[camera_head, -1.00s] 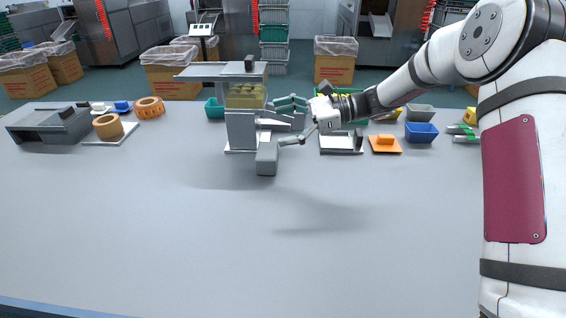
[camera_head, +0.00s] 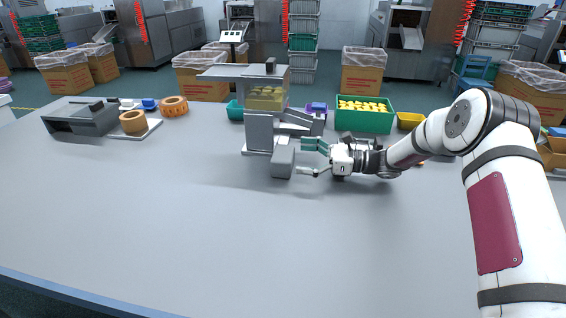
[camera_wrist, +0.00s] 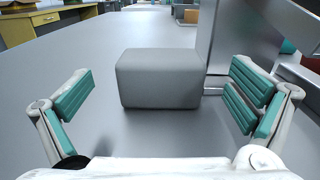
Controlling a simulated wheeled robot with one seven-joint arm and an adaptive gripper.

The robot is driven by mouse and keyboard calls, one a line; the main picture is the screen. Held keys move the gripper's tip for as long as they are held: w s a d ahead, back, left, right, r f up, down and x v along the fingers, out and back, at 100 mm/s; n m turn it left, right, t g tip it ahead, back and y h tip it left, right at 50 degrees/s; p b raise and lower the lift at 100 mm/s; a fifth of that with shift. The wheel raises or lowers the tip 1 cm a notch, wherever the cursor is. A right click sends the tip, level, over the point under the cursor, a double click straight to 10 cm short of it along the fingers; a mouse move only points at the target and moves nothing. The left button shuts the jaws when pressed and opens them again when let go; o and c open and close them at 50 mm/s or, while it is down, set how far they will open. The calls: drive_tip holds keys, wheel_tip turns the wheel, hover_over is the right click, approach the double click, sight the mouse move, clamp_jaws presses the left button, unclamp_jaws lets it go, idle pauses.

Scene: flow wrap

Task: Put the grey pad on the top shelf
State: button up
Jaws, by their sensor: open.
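The grey pad (camera_head: 283,160) is a rounded grey block on the table, in front of a grey stand. In the wrist view the pad (camera_wrist: 158,79) lies ahead, between the lines of my two fingers and apart from both. My gripper (camera_head: 309,157) is open and empty, low over the table just right of the pad. Its green-padded fingers also show in the wrist view (camera_wrist: 160,102). The top shelf (camera_head: 232,73) is a flat grey plate high on the stand. A small dark object stands on the plate's right part.
The stand's grey body (camera_head: 259,132) rises close beside the pad, with a clear bin of yellowish things under the plate. A grey bench-like block (camera_head: 72,122) and orange rings stand at the left. A green crate (camera_head: 364,121) stands behind my gripper. The front table is clear.

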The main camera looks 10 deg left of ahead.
sight(293, 156)
drive_tip(key=shift+w+a+f, duration=0.1)
drive_tip(key=shift+a, duration=2.55)
drive_tip(key=c, duration=1.3)
